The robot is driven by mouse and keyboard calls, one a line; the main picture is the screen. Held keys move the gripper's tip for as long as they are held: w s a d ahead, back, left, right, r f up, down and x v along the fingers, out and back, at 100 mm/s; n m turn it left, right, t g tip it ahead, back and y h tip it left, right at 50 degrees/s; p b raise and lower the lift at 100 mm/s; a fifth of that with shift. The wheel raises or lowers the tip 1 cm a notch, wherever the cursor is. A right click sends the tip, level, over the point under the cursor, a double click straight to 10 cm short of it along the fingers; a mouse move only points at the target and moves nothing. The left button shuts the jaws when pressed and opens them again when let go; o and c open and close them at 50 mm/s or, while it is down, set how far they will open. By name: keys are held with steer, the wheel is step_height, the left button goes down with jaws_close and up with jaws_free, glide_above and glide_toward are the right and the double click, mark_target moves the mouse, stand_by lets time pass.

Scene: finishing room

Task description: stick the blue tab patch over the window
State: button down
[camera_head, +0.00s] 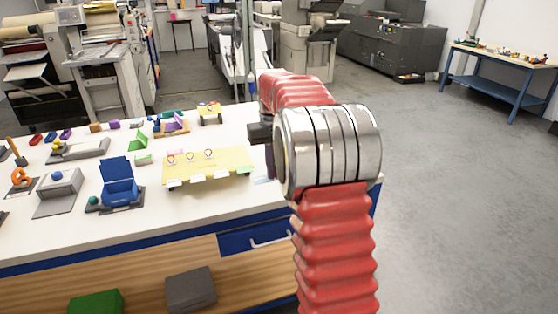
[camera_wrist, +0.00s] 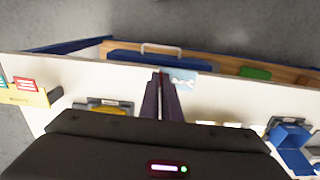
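In the wrist view, my gripper (camera_wrist: 161,73) has its two dark fingers close together. A small pale blue patch with white marks (camera_wrist: 181,75) sticks out to the right of the fingertips and overlaps the table's front edge, so it appears held in the air. In the head view a pale blue piece (camera_head: 263,180) shows beside my wrist, just right of the yellow board (camera_head: 207,168). The fingers are hidden there behind my arm. The board carries several small ring-shaped marks and white pieces along its front edge. I cannot make out which part is the window.
A blue open box (camera_head: 119,186) and a grey block stand left of the board. Several small coloured objects fill the table's far left.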

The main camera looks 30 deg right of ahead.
steer(key=a+f+n, duration=0.1)
steer(key=a+f, duration=0.6)
steer(key=a, duration=0.5)
steer(key=s+a+f+n, duration=0.1)
steer(key=a+f+n, duration=0.1)
steer(key=a+f, duration=0.5)
steer(key=a, duration=0.5)
steer(key=shift+s+a+f, duration=0.15)
steer(key=shift+s+f, duration=0.15)
